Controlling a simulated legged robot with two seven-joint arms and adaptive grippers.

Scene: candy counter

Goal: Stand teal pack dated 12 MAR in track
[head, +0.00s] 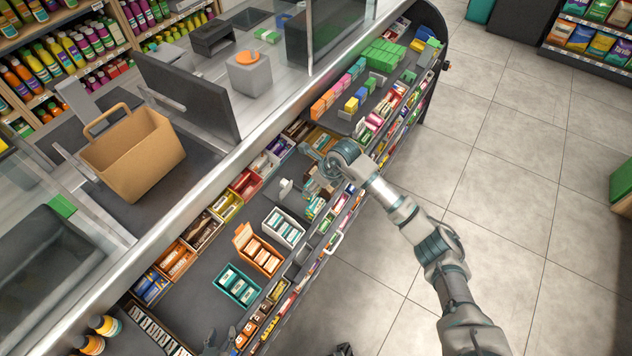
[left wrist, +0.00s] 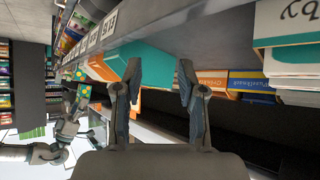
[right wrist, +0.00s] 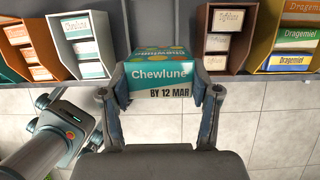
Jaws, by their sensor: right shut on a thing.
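In the head view the right gripper is over the counter's display, and I cannot make out the pack there. My left gripper (left wrist: 160,84) is open, with nothing between its fingertips; its dark fingers show at the head view's bottom edge. A row of narrow tracks (head: 290,272) runs along the counter's front; some are filled.
A teal tray (head: 237,287), an orange tray (head: 257,250) and a white tray (head: 284,228) hold packs on the grey shelf. Candy boxes line the back. A glass panel and a paper bag (head: 133,155) are beyond.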

